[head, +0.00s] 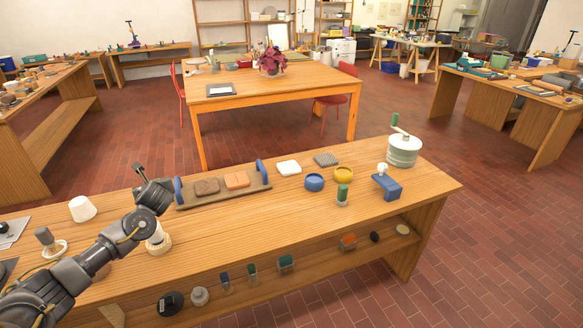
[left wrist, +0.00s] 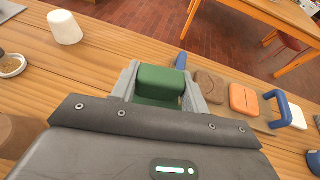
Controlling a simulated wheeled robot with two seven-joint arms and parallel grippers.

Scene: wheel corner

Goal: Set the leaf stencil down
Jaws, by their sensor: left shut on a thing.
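In the head view the block cannot be made out behind the gripper. The wooden tray (head: 222,197) with blue handles holds a brown block (head: 207,186) and an orange block (head: 237,180). These two also lie beyond the gripper, to the right, in the left wrist view. My right gripper is not in view.
A white cup (head: 82,208) stands left of the gripper. Bare wood lies along the bench's front right.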

